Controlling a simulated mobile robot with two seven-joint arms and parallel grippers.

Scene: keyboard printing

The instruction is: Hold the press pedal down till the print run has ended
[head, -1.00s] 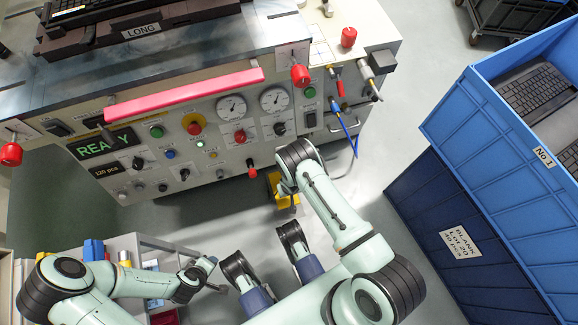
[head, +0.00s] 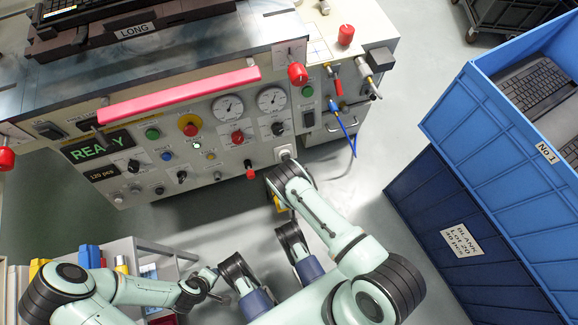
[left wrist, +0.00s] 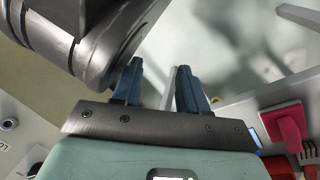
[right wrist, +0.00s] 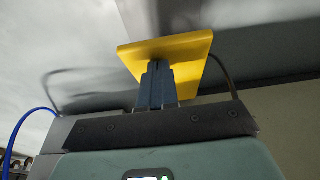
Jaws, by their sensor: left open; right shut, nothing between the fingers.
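The press pedal is a yellow plate (right wrist: 182,48) in the right wrist view. In the head view only a sliver of the pedal (head: 279,203) shows beside my right arm. My right gripper (right wrist: 157,66) is shut and empty, its fingertips against or just over the plate's near edge; I cannot tell if they press on it or how far the pedal is down. The press display (head: 98,148) reads READY, partly covered by a lever. My left gripper (left wrist: 160,72) is open and empty, away from the press.
The press front (head: 215,165) carries knobs, gauges and a pink bar (head: 180,95). Blue crates (head: 500,130) stand at the right. A grey shelf unit (head: 130,250) stands near my left arm. A blue cable (head: 345,130) hangs at the press's right side.

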